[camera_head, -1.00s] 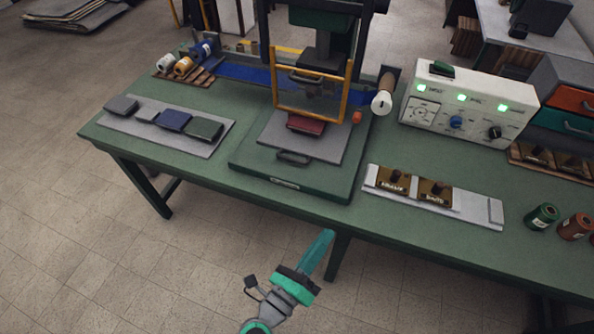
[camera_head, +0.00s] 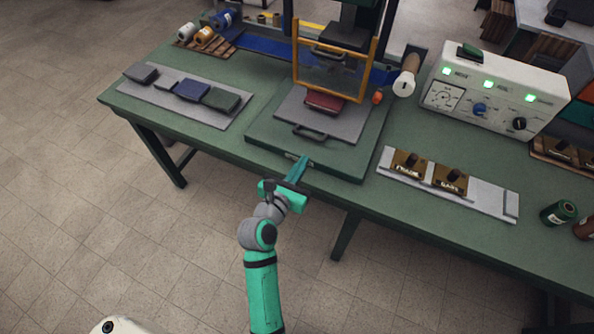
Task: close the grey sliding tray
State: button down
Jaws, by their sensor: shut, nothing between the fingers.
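The grey sliding tray (camera_head: 350,124) lies flat on the dark green base of the press (camera_head: 262,134) and sticks out toward the front. Its dark handle (camera_head: 311,133) is at the front edge. A dark red block (camera_head: 325,103) rests on the tray at its back, near the yellow-framed guard (camera_head: 333,75). My gripper (camera_head: 301,163) is shut and empty. Its fingers point up toward the tray at the front edge of the press base, a short way in front of the handle. I cannot tell whether the fingertips touch the base.
The green table (camera_head: 140,103) carries a grey board with several dark pads (camera_head: 193,90) at left. A white roll (camera_head: 405,80) stands beside the guard.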

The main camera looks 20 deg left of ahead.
aim_at(312, 156)
jog(key=w, duration=0.2)
jog(key=w+f, duration=0.1)
jog(key=w, duration=0.4)
jog(key=shift+w+d+f, duration=0.15)
jog(key=shift+w+f, duration=0.1)
jog(key=shift+w, duration=0.1)
